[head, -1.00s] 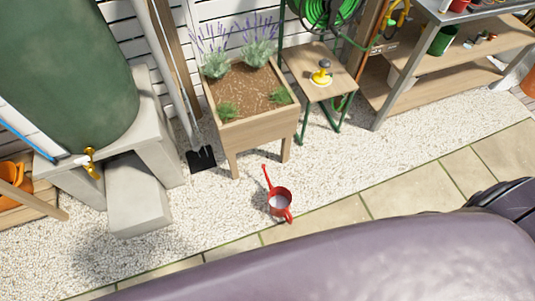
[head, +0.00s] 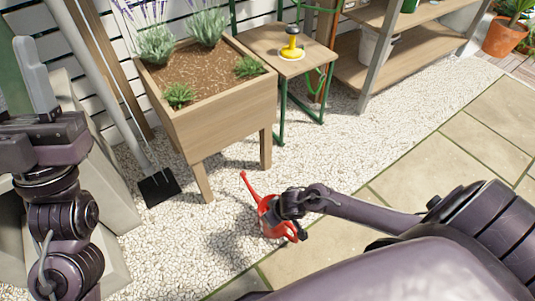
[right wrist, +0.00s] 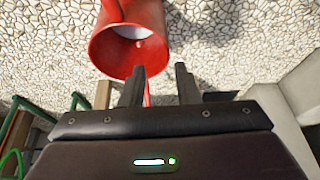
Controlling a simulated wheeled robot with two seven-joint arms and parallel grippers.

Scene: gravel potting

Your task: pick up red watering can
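The red watering can (head: 268,218) stands on the gravel in front of the planter, its long spout pointing up-left in the head view. My right gripper (head: 286,206) is at the can's right side and covers part of it. In the right wrist view the can's open top (right wrist: 128,48) lies just beyond my right gripper (right wrist: 160,88). Its fingers are apart, and a thin red part shows between them near the left finger. I cannot tell if they touch the can. My left gripper (head: 38,85) is raised at the left edge, away from the can; its finger gap is unclear.
The wooden planter (head: 222,115) with lavender stands behind the can, its legs close to the spout. A small table (head: 300,62) holds a yellow and black item (head: 292,45). A black-bladed shovel (head: 160,187) leans left. Gravel and paving (head: 420,170) are open at right.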

